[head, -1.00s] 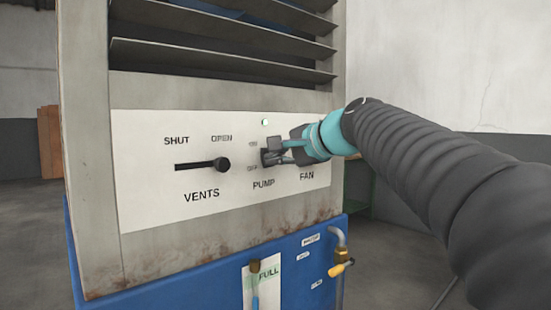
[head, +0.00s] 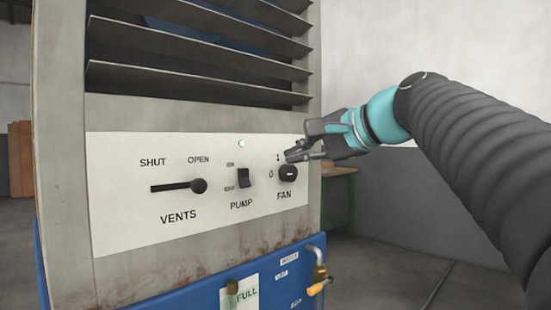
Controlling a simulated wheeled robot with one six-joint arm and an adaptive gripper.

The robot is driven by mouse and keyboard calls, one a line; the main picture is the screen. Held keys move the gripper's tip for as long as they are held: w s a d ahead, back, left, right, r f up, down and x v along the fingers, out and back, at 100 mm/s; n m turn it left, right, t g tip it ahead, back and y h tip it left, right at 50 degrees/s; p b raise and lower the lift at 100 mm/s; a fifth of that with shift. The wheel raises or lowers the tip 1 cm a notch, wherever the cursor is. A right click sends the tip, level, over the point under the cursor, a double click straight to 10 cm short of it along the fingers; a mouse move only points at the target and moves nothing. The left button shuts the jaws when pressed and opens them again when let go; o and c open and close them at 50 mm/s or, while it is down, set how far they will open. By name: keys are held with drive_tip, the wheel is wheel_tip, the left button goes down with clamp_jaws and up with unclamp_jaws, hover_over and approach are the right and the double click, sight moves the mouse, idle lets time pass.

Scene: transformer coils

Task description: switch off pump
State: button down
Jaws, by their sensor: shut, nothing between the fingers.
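The pump switch (head: 244,178) is a small dark rocker on the white panel, above the word PUMP, with ON and OFF marks to its left. It is in full view and nothing touches it. Its lower part looks lighter than its upper part, but I cannot tell for sure which way it is tipped. A small pale round lamp (head: 241,143) sits above it. My gripper (head: 297,154) is shut and empty, to the right of the switch and higher, in front of the panel's right end near the fan knob.
The black fan knob (head: 288,173) is just below my gripper's tips, marked 0 and 1. The vents slider (head: 199,186) has its knob at the OPEN end. Metal louvres (head: 200,80) jut out above the panel. A yellow-handled tap (head: 318,287) is on the blue tank below.

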drive_tip(key=s+d+f+n+g+h, duration=0.1)
drive_tip(key=s+f, duration=0.6)
drive_tip(key=f, duration=0.7)
drive_tip(key=s+d+f+n+g+h, duration=0.2)
drive_tip(key=s+f+n+h, duration=0.3)
drive_tip(key=f, duration=0.9)
drive_tip(key=s+d+f+n+g+h, duration=0.2)
drive_tip(key=s+f, duration=0.7)
drive_tip(key=f, duration=0.5)
drive_tip(key=shift+s+d+n+h, duration=0.15)
drive_tip(key=shift+d+n+h, duration=0.45)
drive_tip(key=shift+d+n, duration=0.3)
drive_tip(key=shift+f, duration=0.1)
